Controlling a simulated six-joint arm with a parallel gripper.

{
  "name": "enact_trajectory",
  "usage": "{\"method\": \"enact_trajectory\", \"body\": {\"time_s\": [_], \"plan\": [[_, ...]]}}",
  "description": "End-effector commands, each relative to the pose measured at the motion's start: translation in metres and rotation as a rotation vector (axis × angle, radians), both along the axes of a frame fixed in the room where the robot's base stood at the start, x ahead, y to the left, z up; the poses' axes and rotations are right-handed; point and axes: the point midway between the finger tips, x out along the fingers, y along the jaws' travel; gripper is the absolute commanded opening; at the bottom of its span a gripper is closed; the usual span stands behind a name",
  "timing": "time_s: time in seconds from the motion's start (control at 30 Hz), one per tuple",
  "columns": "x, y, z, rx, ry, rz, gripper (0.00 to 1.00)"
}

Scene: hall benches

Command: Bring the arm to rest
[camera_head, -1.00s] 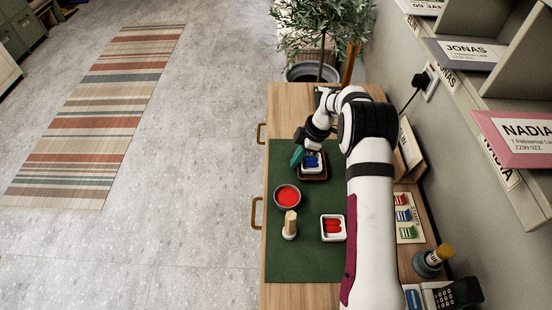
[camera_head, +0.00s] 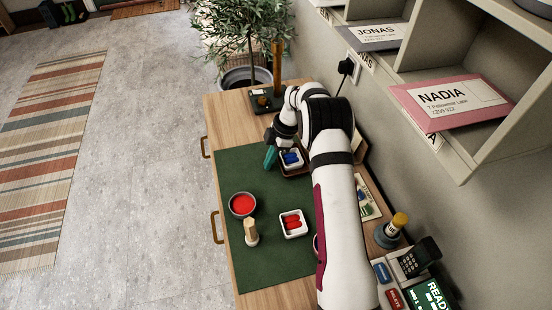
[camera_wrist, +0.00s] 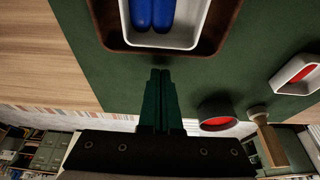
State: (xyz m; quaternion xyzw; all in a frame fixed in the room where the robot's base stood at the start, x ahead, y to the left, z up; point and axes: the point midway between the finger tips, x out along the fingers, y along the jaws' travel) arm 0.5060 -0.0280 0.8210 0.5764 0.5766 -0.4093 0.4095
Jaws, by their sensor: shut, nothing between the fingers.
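My gripper (camera_head: 270,158) is above the green mat (camera_head: 234,185) on the wooden bench, beside a small white dish (camera_head: 283,162) on a brown tray (camera_head: 290,174). The dish holds blue pieces (camera_head: 291,158). In the wrist view my green fingers (camera_wrist: 160,85) are together with nothing between them, and the white dish (camera_wrist: 190,38) with the blue pieces (camera_wrist: 151,14) is just beyond their tips. My arm reaches over the right side of the bench and hides part of it.
A bowl of red (camera_head: 243,204), a wooden-handled stamp (camera_head: 251,234) and a white dish of red pieces (camera_head: 293,232) stand on the mat. A potted plant (camera_head: 247,78) is behind the bench. Shelves with name cards (camera_head: 458,100) line the right wall. A phone (camera_head: 414,258) is at front right.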

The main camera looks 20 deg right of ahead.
Motion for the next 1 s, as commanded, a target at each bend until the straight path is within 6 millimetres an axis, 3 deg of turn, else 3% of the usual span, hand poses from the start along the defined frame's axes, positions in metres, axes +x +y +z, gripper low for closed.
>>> {"method": "enact_trajectory", "body": {"time_s": [0.03,0.07,0.3,0.43,0.63,0.7,0.77,0.87,0.9,0.97,1.0], "plan": [[0.0,0.015,0.0,0.001,0.0,0.005,0.0],[0.0,0.017,0.005,0.0,-0.002,0.003,0.0],[0.001,-0.009,0.072,0.0,-0.004,-0.001,0.0],[0.0,-0.015,0.09,0.001,-0.002,-0.002,0.0],[-0.001,-0.016,0.097,0.0,0.003,-0.008,0.0],[-0.009,-0.011,0.112,-0.007,0.026,-0.074,0.0],[-0.027,-0.001,0.139,-0.019,0.071,-0.203,0.0],[-0.087,0.022,0.192,-0.054,0.185,-0.55,0.0],[-0.117,0.031,0.211,-0.068,0.232,-0.71,0.0],[-0.168,0.043,0.23,-0.089,0.3,-0.96,0.0],[-0.204,0.049,0.237,-0.101,0.342,-1.125,0.0]]}}
